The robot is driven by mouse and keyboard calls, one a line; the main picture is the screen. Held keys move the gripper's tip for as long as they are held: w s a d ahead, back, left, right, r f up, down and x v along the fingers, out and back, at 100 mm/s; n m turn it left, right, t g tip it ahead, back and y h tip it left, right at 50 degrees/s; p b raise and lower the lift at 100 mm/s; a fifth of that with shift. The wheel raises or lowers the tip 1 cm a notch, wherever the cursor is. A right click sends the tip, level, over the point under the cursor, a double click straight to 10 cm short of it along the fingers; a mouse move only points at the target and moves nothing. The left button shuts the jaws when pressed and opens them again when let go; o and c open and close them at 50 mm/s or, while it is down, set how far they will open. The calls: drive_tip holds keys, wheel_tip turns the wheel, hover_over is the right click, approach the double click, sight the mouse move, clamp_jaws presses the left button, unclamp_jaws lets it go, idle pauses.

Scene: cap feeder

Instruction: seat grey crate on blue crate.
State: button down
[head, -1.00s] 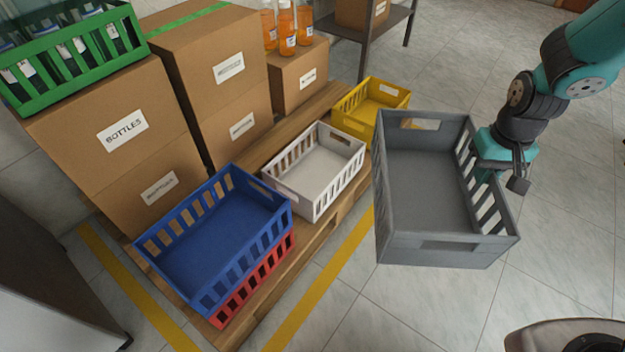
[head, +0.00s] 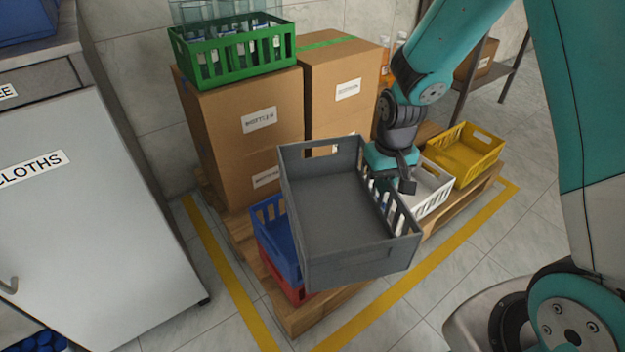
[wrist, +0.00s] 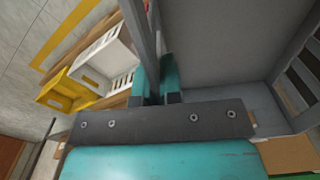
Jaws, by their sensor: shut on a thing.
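The grey crate (head: 335,205) is empty and held in the air by its right slatted side, tilted a little in the head view. My gripper (head: 404,178) is shut on that side; in the wrist view the fingers (wrist: 158,80) straddle the grey wall. The blue crate (head: 267,226) stands on the red crate (head: 275,270) at the front left of the pallet. The grey crate hides most of the blue crate's right part and its inside. The grey crate appears above and in front of it, apart from it as far as I can tell.
A white crate (head: 432,196) and a yellow crate (head: 466,158) stand on the pallet (head: 300,318) to the right. Tall cardboard boxes (head: 240,125) rise behind, with a green bottle crate (head: 238,60) on top. A grey cabinet (head: 90,200) stands at left. Floor in front is clear.

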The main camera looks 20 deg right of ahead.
drive_tip(key=w+a+r+m+p, duration=0.1)
drive_tip(key=a+r+m+p, duration=0.2)
drive_tip(key=a+m+p, duration=0.5)
drive_tip(key=m+b, duration=0.6)
drive_tip(key=b, duration=0.1)
hover_over(344, 215)
wheel_tip(344, 215, down, 5)
drive_tip(key=shift+r, duration=0.1)
drive_tip(key=shift+f+b, duration=0.35)
drive_tip(key=shift+f, duration=0.45)
drive_tip(key=shift+r+p, duration=0.1)
drive_tip(key=shift+p, duration=0.2)
drive_tip(key=shift+f, duration=1.05)
idle(0.9)
drive_tip(key=c, duration=1.2)
unclamp_jaws()
